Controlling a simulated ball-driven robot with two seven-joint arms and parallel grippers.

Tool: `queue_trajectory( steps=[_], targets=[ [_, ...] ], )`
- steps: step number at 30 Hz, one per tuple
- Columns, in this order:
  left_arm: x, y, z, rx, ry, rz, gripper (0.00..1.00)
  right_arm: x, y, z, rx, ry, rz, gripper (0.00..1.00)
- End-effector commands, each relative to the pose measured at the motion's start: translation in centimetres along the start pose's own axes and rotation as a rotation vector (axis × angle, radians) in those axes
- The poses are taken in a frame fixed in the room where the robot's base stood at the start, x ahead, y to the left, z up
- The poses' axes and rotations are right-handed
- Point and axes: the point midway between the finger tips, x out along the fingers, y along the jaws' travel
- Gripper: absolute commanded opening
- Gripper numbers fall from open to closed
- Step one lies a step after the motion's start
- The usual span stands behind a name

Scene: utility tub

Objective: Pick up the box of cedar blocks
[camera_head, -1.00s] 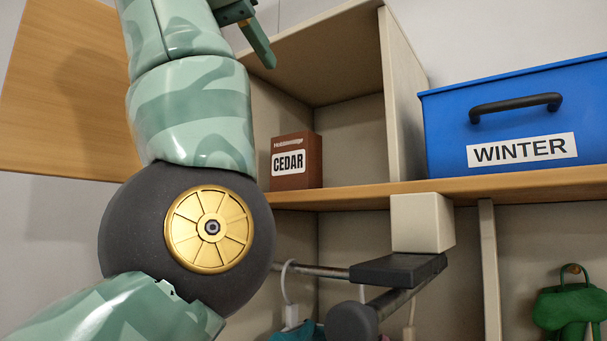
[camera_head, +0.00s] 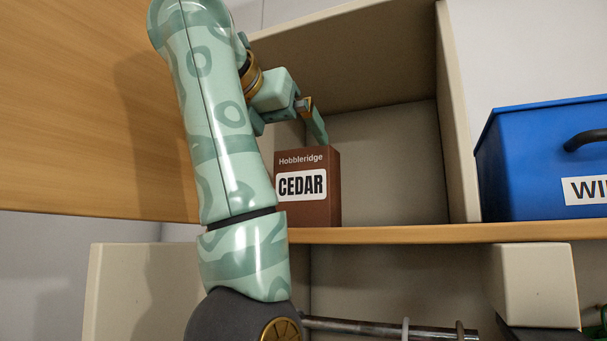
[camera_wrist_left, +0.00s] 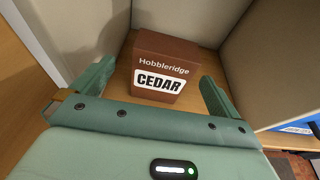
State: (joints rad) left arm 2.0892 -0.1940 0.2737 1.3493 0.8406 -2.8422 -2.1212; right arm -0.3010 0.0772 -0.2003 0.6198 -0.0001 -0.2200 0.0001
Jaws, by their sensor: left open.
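The box of cedar blocks (camera_head: 330,195) is a brown carton marked "Hobbleridge" and "CEDAR", standing upright in an open cubby on the wooden shelf. The box also shows in the left wrist view (camera_wrist_left: 162,46). My left gripper (camera_head: 296,132) is at the box's upper front in the head view, its jaws open and empty. In the left wrist view its fingers (camera_wrist_left: 157,78) lie to either side of the box, with the box a little ahead between them. I see no contact. My left forearm covers part of the cubby's left side. My right gripper is not in view.
A blue lidded bin (camera_head: 540,165) stands on the shelf to the right, beyond the cubby's divider (camera_head: 457,120). A wooden panel (camera_head: 80,110) is at the left. The shelf edge (camera_head: 430,234) runs below the box, with a metal rail (camera_head: 375,327) under it. The cubby right of the box is empty.

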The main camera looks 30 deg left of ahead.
Motion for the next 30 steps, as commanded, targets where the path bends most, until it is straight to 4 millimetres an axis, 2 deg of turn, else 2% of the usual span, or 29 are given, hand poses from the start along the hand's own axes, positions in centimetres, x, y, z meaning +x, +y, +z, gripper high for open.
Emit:
queue_trajectory(
  steps=[1,4,8,11,15,18,26,27,30],
  targets=[
    [0.6,0.0,0.6,0.004,0.002,0.003,1.0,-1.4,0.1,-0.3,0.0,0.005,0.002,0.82],
    [2.3,0.0,0.3,0.003,0.002,0.003,1.0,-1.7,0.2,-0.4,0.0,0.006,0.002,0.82],
    [3.4,-0.1,0.1,0.003,0.001,0.001,1.0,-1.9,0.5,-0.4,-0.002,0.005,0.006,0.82],
    [4.4,-0.1,0.3,0.004,0.003,0.002,1.0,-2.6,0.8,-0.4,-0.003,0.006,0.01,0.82],
    [6.7,-0.2,0.9,0.004,0.003,0.004,1.0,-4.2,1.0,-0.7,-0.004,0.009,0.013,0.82],
    [8.1,-0.3,0.7,0.003,0.002,0.001,1.0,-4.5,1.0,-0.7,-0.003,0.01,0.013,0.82],
    [8.8,-0.4,0.4,0.004,0.0,-0.001,1.0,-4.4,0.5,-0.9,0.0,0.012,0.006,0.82],
    [8.7,-0.4,0.4,0.004,0.0,-0.001,0.97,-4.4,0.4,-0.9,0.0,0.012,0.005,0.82],
    [8.7,-0.4,0.4,0.004,0.0,-0.001,0.69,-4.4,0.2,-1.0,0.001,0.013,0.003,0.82]
  ],
)
